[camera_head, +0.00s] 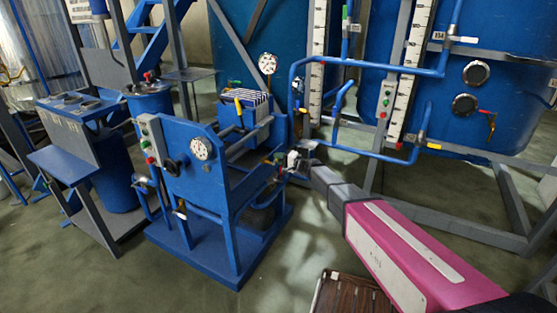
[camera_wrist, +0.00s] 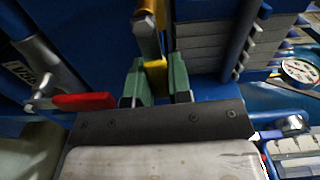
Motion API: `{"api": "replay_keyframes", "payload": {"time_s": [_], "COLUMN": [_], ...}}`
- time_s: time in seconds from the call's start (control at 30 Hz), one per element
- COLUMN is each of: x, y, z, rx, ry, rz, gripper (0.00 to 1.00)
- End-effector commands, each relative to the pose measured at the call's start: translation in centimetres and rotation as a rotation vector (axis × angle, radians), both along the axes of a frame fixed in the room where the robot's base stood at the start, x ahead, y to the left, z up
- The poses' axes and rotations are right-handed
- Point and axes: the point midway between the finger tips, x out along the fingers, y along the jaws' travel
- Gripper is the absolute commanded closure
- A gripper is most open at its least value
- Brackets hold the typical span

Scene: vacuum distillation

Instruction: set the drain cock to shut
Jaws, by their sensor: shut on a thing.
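In the wrist view, my gripper (camera_wrist: 158,82) has its two green fingers closed on a small yellow handle (camera_wrist: 156,72). A brass-coloured fitting (camera_wrist: 147,12) and a metal stem sit just beyond it. The fingers hide part of the handle, so its exact angle cannot be told. I take it as the drain cock's handle, though no label on it can be read. In the head view, my gripper (camera_head: 296,160) is at the right side of the blue pump skid (camera_head: 232,215), and the held handle cannot be made out there.
A red lever (camera_wrist: 84,102) on a metal valve lies close left of my fingers. A round gauge (camera_wrist: 299,70) is at the right. In the head view, blue pipes (camera_head: 375,153) and a blue tank (camera_head: 490,110) stand behind my arm. Open floor (camera_head: 300,245) lies in front.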

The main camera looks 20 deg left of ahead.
Motion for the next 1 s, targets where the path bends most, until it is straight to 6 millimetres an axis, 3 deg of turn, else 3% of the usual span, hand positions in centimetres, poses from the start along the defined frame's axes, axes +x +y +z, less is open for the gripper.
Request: {"api": "replay_keyframes", "payload": {"time_s": [0.27,1.0], "x": [-0.2,-2.0], "y": [0.0,0.2], "z": [0.8,3.8], "rx": [-0.023,-0.125], "ry": [-0.144,-0.827], "rz": [0.0,-0.001], "gripper": [1.0,1.0]}}
